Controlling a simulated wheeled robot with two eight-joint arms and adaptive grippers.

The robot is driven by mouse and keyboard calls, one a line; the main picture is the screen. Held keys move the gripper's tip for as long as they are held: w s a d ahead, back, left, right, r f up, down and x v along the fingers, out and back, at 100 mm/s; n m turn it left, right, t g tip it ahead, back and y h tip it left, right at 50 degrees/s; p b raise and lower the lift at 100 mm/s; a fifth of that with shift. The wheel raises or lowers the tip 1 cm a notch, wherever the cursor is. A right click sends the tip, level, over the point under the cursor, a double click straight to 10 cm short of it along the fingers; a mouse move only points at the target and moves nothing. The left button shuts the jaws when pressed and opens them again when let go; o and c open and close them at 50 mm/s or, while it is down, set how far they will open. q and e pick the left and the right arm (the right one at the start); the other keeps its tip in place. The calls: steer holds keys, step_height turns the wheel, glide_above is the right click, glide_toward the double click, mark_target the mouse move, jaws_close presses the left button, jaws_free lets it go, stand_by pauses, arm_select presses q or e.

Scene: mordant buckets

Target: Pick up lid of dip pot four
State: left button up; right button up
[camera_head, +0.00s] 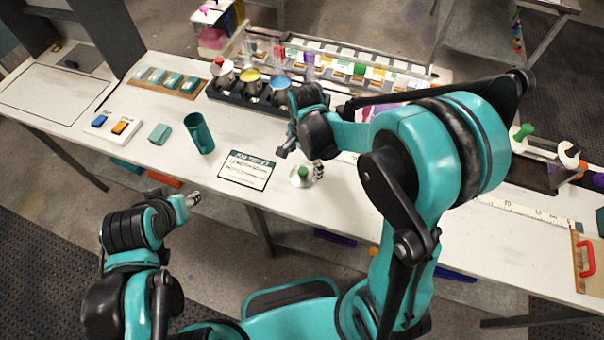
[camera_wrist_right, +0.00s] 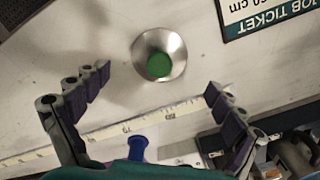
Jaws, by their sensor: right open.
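A shiny round metal lid with a green knob (camera_head: 302,177) lies on the white bench, just right of the job ticket. It also shows in the right wrist view (camera_wrist_right: 174,44), knob towards the camera. My right gripper (camera_head: 301,160) is open and empty above the lid. In the wrist view its fingers (camera_wrist_right: 158,80) are spread to either side, with the lid slightly beyond the fingertips. No number is readable on the lid. My left gripper (camera_head: 192,200) is off the bench's front edge, away from the lid; its finger opening is unclear.
Metal pots, one with yellow (camera_head: 250,76) inside, stand in a black rack (camera_head: 237,98) behind; my right arm hides part of it. A teal cup (camera_head: 199,134) and the job ticket (camera_head: 247,170) lie left of the lid. A measuring tape (camera_head: 525,212) runs along the right.

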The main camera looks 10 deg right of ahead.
mark_target(304, 171)
step_height(304, 171, down, 4)
steer(key=shift+s+a+f+b, duration=0.1)
steer(key=shift+s+f+b, duration=0.1)
steer(key=shift+b, duration=0.4)
steer(key=c, duration=1.3)
steer(key=shift+s+r, duration=0.1)
steer(key=shift+s, duration=0.05)
steer(key=c, duration=0.3)
